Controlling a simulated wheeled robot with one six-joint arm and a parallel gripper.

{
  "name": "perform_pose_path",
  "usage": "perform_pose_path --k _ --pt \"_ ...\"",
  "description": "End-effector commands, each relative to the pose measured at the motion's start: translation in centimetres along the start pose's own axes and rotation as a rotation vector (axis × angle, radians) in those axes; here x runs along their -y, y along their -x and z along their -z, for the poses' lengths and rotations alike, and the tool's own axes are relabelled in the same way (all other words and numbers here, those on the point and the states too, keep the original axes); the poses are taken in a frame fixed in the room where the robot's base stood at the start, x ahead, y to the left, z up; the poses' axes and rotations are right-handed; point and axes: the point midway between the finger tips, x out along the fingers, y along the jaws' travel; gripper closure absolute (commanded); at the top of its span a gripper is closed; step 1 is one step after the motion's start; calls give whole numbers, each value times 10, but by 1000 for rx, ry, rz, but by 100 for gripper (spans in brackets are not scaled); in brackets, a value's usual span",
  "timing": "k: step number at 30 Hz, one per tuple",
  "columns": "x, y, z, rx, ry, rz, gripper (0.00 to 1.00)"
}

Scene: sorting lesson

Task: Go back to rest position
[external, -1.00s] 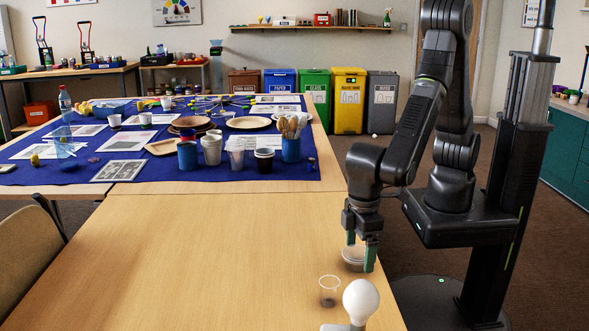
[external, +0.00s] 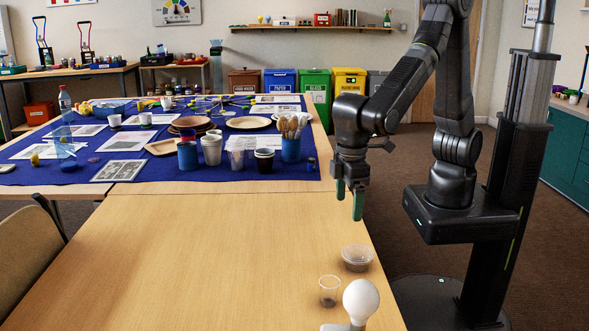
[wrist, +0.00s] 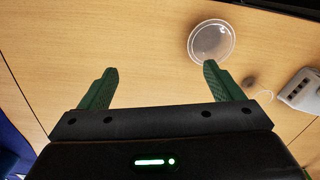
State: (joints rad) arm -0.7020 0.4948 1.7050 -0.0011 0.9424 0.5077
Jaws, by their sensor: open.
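My gripper (external: 349,203) is open and empty, with its green fingers pointing down above the right edge of the near wooden table. It also shows in the wrist view (wrist: 158,85) with the two fingers wide apart. A clear round plastic tub (external: 357,258) stands on the table below my gripper and nearer the camera, apart from the fingers. In the wrist view a clear round container (wrist: 212,41) lies beyond the right finger.
A clear cup (external: 329,291) and a white bulb (external: 360,301) stand at the table's near right. A blue cloth (external: 230,178) with cups, plates and sheets covers the far table. Bins (external: 315,92) line the back wall. The wooden table's middle (external: 200,260) is clear.

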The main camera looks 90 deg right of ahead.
Motion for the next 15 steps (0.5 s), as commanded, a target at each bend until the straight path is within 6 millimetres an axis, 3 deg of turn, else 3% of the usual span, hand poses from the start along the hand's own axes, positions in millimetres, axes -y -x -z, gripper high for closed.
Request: perform_pose_path --k 9,15 --pt "-65 0 -10 1 -6 1 14" --pt "-63 -45 -11 6 0 -1 14"
